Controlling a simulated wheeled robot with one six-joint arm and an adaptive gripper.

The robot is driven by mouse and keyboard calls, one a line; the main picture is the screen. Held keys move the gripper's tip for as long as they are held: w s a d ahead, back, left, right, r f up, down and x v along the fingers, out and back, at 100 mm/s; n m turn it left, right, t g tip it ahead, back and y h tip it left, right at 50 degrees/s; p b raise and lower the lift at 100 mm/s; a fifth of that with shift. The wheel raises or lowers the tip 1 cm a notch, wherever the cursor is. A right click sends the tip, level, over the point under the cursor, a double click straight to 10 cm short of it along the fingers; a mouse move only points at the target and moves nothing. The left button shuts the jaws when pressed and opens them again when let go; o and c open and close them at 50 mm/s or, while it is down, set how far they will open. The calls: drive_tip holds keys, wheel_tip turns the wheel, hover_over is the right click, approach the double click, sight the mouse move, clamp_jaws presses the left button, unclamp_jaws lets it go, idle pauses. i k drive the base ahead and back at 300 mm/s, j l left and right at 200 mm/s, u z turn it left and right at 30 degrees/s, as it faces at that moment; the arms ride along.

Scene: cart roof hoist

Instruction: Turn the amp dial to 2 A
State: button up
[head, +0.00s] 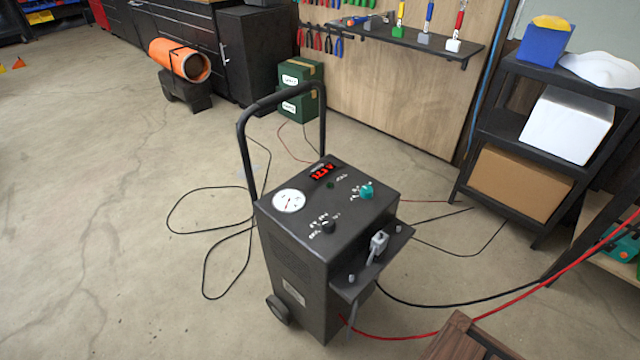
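A black wheeled charger cart (300,285) stands upright on the floor in the middle of the head view. Its sloped top panel carries a round white gauge (289,201), a lit red display (321,172), a black knob (328,227) at the front and a teal knob (367,192) at the right. White markings surround both knobs. They are too small to read, so I cannot tell which knob is the amp dial or where either points. A grey plug or clamp (378,243) sits on the cart's front shelf. My gripper is not in view.
Red (440,331) and black cables run right from the cart; a black cable (205,260) loops on the floor at left. A shelf rack (484,150) with boxes stands right. A wooden piece (455,340) is at bottom right. The left floor is mostly clear.

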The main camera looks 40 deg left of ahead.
sight(366, 192)
drive_tip(key=k+j, duration=0.1)
drive_tip(key=j, duration=1.35)
drive_tip(key=k+j, duration=0.15)
drive_tip(key=j, duration=2.55)
